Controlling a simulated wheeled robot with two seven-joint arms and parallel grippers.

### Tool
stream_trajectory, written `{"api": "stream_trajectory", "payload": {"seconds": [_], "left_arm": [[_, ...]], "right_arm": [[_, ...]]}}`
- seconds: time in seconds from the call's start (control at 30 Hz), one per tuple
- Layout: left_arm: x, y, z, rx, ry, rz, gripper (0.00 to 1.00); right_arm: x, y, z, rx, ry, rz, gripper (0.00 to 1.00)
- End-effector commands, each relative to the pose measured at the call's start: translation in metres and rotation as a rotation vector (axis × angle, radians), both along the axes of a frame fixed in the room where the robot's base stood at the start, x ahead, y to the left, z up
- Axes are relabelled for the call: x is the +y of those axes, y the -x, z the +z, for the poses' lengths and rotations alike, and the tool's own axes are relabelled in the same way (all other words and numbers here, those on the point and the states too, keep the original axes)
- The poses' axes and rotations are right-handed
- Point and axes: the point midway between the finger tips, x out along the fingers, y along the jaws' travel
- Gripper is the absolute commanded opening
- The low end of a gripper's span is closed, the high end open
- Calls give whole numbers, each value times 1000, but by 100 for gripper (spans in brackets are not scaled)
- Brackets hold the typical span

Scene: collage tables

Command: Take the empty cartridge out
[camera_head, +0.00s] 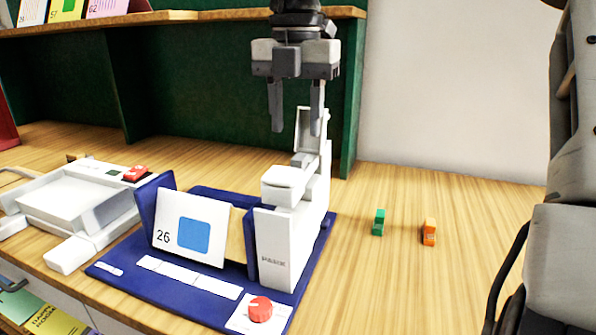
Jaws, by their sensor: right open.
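A device with a dark blue base (185,290) and a white upright housing (285,248) stands on the wooden table. A white flap (324,130) stands raised at the back of the housing's top. A small grey part (303,159) shows at the foot of the flap; I cannot tell whether it is the empty cartridge. My right gripper (296,122) points down above the housing, its two fingers apart with nothing between them. The right fingertip overlaps the flap in the picture; contact cannot be told. My left gripper is not in view.
A small green piece (379,222) and an orange piece (429,232) lie right of the device, with clear table around them. Another white device (68,195) stands left. A green shelf unit (190,90) rises behind.

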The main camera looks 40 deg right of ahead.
Motion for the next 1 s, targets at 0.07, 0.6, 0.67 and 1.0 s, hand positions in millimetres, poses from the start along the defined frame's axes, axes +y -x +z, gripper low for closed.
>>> {"api": "stream_trajectory", "payload": {"seconds": [0.07, 0.6, 0.67, 1.0], "left_arm": [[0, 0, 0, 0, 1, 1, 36], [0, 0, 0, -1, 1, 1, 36], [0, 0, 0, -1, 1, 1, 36], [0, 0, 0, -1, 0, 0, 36]], "right_arm": [[0, 0, -4, 0, 0, 0, 43], [1, 4, -55, -1, 0, 0, 43], [1, 4, -55, -1, 0, 0, 43], [1, 4, -54, -1, 0, 0, 0]]}}
